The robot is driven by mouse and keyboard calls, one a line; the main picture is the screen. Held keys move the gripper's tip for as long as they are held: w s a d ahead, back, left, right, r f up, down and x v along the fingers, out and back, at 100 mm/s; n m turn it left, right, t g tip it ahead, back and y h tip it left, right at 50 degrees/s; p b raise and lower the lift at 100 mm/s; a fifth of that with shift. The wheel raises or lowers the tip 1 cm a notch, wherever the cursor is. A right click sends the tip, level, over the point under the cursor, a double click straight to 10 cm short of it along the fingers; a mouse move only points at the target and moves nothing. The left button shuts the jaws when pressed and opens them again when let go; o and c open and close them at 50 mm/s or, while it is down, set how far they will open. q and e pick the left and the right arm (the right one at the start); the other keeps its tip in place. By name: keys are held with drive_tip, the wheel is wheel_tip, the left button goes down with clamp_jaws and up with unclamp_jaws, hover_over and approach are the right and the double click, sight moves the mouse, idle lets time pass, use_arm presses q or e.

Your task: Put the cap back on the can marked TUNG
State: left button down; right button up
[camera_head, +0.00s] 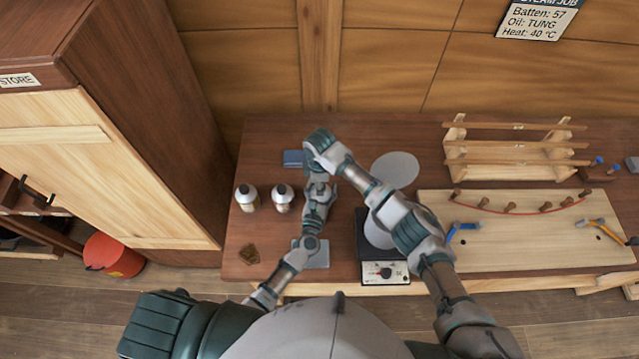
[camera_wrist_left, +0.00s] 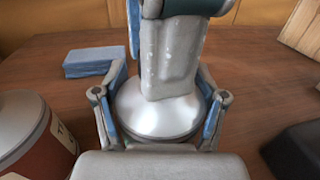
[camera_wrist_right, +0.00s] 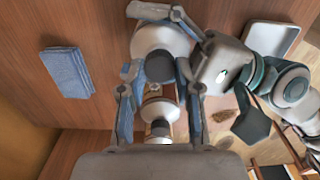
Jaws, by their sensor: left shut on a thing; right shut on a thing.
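My left gripper (camera_wrist_left: 160,98) is shut around a can with a silver domed top (camera_wrist_left: 158,118), standing on the bench. Its label is hidden. My right gripper (camera_head: 318,165) is directly above it, pointing down. In the right wrist view its fingers are shut on a small dark round cap (camera_wrist_right: 160,68), seen over the silver top; whether cap and can touch I cannot tell. Two other cans, the left one (camera_head: 248,198) and the right one (camera_head: 283,198), stand to the left. A nearby can in the left wrist view (camera_wrist_left: 30,135) shows part of a label beginning with T.
A hotplate-like device (camera_head: 386,272) stands to the right, with a grey disc (camera_head: 395,169) behind. A brown piece (camera_head: 249,254) lies front left. A wall sign (camera_head: 538,20) reads Oil: TUNG. A wooden rack (camera_head: 515,160) stands back right.

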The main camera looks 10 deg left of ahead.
drive_tip(key=m, duration=0.6)
drive_tip(key=shift+a, duration=0.15)
drive_tip(key=m, duration=0.3)
drive_tip(key=shift+w, duration=0.1)
drive_tip(key=m, duration=0.5)
drive_tip(key=shift+w+m, duration=0.1)
drive_tip(key=shift+m, duration=0.3)
drive_tip(key=m, duration=0.6)
drive_tip(key=shift+w, duration=0.1)
drive_tip(key=shift+o, duration=0.2)
drive_tip(key=m, duration=0.5)
drive_tip(key=shift+d, duration=0.2)
drive_tip(key=m, duration=0.2)
drive_tip(key=shift+w+d+m, duration=0.1)
drive_tip(key=shift+m, duration=0.3)
drive_tip(key=o, duration=0.7)
